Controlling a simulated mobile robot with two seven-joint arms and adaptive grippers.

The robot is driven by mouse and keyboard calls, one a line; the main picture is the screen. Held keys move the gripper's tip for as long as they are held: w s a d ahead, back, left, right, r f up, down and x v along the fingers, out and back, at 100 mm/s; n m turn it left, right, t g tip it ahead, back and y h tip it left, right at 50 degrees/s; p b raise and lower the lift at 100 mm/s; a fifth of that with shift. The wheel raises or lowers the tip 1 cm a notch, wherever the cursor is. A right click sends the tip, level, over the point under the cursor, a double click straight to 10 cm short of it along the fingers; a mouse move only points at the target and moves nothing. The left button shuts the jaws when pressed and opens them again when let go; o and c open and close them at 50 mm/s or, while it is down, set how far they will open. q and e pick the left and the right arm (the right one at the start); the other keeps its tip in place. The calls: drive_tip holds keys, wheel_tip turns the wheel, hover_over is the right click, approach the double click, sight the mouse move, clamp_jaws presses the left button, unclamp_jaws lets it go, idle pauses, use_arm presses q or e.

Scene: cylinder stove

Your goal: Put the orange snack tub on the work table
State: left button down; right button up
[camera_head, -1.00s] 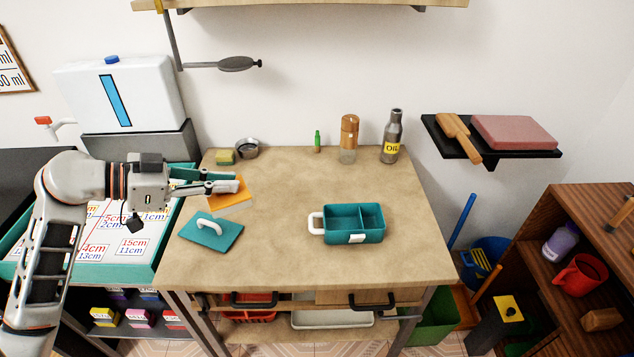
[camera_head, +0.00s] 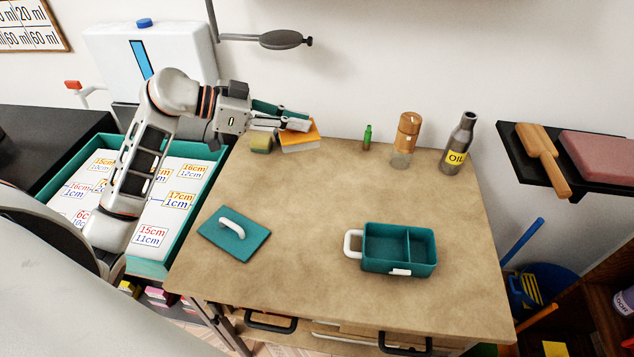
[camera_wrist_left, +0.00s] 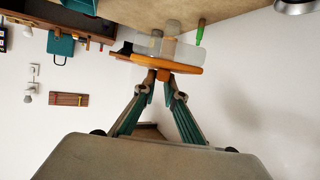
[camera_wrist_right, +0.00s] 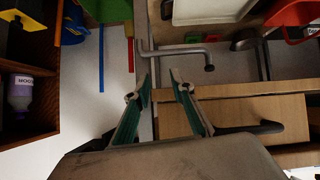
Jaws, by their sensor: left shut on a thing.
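The orange snack tub (camera_head: 300,139) has an orange top and a paler body. It is at the back left of the work table (camera_head: 300,210), beside the sponge. My left gripper (camera_head: 306,123) is shut on its edge. In the left wrist view the tub (camera_wrist_left: 178,68) lies across the fingertips (camera_wrist_left: 163,78); I cannot tell whether it touches the tabletop. My right gripper (camera_wrist_right: 162,85) shows only in the right wrist view, open and empty, close to the drawers under the table.
A teal lunch box (camera_head: 398,250) and its teal lid (camera_head: 234,235) lie on the table. A green bottle (camera_head: 367,138), a wooden-topped jar (camera_head: 405,140), an oil bottle (camera_head: 459,145) and a sponge (camera_head: 261,142) stand at the back. The table's middle is clear.

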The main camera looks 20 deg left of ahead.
use_arm(q)
wheel_tip(320, 180, down, 16)
drive_tip(key=shift+r+b, duration=0.1)
drive_tip(key=shift+b, duration=1.15)
drive_tip(key=shift+f, duration=0.3)
drive_tip(key=shift+f, duration=0.1)
drive_tip(key=c, duration=2.1)
unclamp_jaws()
